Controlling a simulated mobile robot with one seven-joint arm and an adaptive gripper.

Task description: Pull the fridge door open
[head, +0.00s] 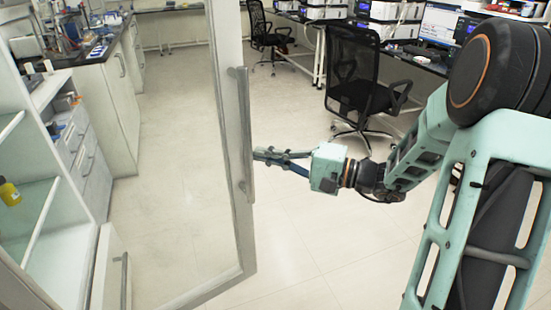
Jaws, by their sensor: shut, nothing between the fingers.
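The fridge door (222,150) is a pale frame around a large clear pane. It stands swung well out from the cabinet, across the middle of the head view. Its long upright metal handle (243,125) is on the door's right edge, on the side facing my arm. My gripper (262,155) is shut and empty, pointing left with its fingertips close beside the handle's lower half. I cannot tell whether the tips touch it. The open fridge interior with glass shelves (52,200) shows at the left.
A yellow bottle (9,192) stands on a shelf inside. Black office chairs (355,80) stand behind, by desks with monitors. A bench with drawers (85,150) is at the left. The floor (285,235) around my gripper is clear.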

